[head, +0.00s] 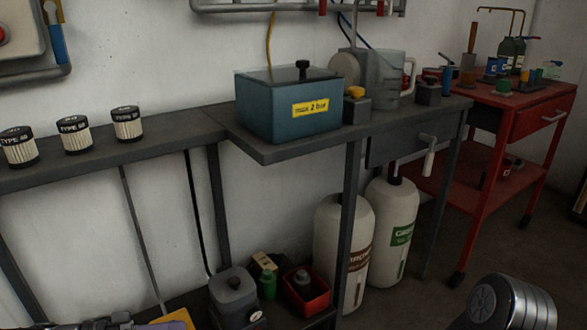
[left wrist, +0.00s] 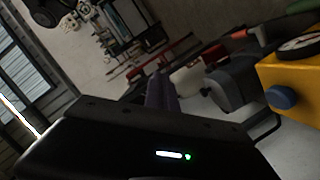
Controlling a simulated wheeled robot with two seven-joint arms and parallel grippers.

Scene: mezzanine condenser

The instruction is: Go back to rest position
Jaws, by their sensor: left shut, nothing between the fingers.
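My left gripper (head: 115,322) shows only as a sliver at the bottom left edge of the head view, low in front of the shelving and away from the bench top. In the left wrist view its purple fingers (left wrist: 160,92) are together, with nothing between them. The dark wrist housing hides the lower part of that view. My right gripper is in neither view.
The grey bench (head: 290,146) carries a teal lidded box (head: 285,105). Several filters (head: 76,136) stand on the left shelf. A red bin (head: 306,290) and white cylinders (head: 390,225) are below. A red trolley (head: 500,100) stands right, beyond open floor.

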